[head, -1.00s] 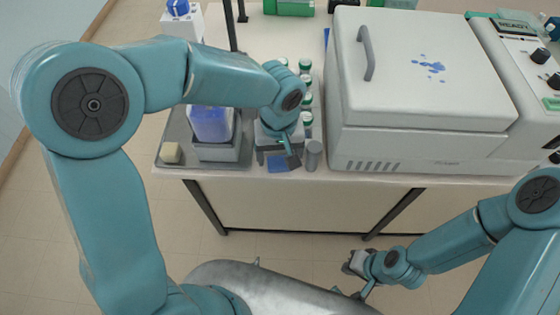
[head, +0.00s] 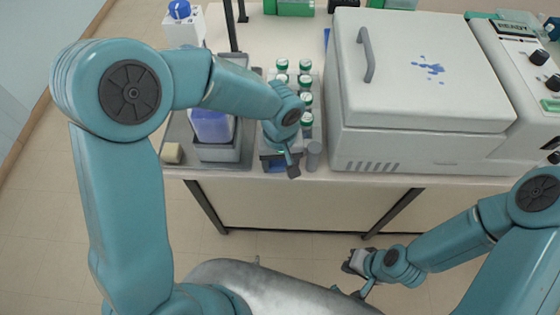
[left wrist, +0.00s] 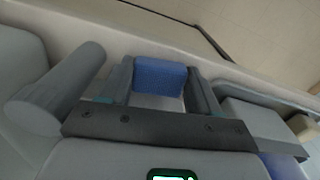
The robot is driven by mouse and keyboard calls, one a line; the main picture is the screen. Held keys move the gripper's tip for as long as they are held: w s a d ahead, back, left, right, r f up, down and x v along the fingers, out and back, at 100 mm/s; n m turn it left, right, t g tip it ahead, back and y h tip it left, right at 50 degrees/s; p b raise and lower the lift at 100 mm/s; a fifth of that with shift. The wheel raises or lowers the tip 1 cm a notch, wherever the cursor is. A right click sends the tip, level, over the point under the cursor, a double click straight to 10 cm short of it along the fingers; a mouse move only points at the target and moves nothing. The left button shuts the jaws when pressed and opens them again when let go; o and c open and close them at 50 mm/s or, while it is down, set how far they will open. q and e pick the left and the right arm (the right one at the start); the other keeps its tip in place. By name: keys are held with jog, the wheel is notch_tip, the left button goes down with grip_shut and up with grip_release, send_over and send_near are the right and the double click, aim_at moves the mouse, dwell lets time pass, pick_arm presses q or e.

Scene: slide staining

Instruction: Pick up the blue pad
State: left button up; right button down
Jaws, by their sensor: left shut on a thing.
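The blue pad (left wrist: 158,76) shows between the two fingers of my left gripper (left wrist: 162,88) in the left wrist view, with a finger against each side. In the head view my left gripper (head: 282,166) is at the front edge of the counter and hides most of the pad. The gripper is shut on the pad. I cannot tell whether the pad is clear of the surface. My right gripper (head: 356,263) is low in front of the counter, away from the pad; its jaws are too small to read.
A grey cylinder (head: 314,157) stands close to the right of my left gripper. Several green-capped bottles (head: 306,98) stand behind it. A grey tray (head: 180,128) with a blue-filled container (head: 211,124) is to the left. A large white machine (head: 420,150) stands to the right.

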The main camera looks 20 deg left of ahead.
aim_at(280, 164)
pick_arm(q)
notch_tip(280, 164, up, 20)
dwell(0.4)
jog(key=o, duration=0.3)
jog(key=shift+c, duration=1.1)
jog(key=shift+f, duration=0.15)
